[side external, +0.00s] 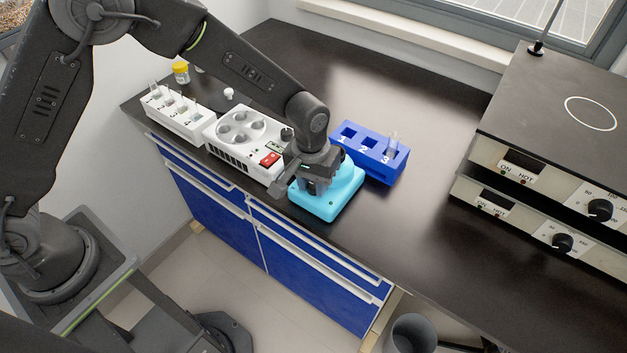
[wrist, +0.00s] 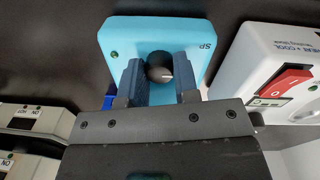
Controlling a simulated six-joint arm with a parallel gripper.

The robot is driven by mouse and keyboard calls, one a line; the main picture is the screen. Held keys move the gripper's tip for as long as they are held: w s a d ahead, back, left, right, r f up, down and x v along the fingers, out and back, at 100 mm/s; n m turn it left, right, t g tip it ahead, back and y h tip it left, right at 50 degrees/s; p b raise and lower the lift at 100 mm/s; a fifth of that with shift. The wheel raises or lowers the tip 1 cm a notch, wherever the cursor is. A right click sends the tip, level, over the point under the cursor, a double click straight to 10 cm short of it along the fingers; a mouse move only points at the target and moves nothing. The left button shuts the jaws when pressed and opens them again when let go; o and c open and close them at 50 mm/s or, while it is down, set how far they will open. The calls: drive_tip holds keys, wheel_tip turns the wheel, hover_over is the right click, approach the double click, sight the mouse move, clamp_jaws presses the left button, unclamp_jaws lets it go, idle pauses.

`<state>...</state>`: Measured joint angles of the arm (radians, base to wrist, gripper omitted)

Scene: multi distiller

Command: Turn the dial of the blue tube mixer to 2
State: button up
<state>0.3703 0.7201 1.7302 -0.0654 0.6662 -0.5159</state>
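The light-blue tube mixer (side external: 327,199) stands near the front edge of the bench. My gripper is directly above it, pointing down, and hides its middle in the side view. In the wrist view the mixer (wrist: 135,32) has a round black dial (wrist: 159,67) with a pale pointer mark, a green light and partly visible lettering. My gripper (wrist: 159,75) has one finger on each side of the dial. The fingers are apart, and I cannot tell whether they touch the dial. The dial's numbers are not readable.
A white heat-and-cool device (side external: 237,131) with a red switch stands close left of the mixer. A blue tube rack (side external: 378,160) stands behind right, with a tube at slot 3. A white rack (side external: 178,121) is far left. Stacked hot plates (side external: 548,130) stand at right.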

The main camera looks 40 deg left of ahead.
sight(311, 182)
drive_tip(key=c, duration=0.4)
drive_tip(key=shift+m, duration=2.8)
drive_tip(key=o, duration=0.9)
drive_tip(key=shift+o, duration=0.2)
drive_tip(key=shift+r, duration=0.1)
wheel_tip(311, 182, up, 14)
drive_tip(key=shift+w+a+f, duration=0.15)
drive_tip(key=shift+a+f, duration=0.05)
drive_tip(key=shift+a, duration=0.15)
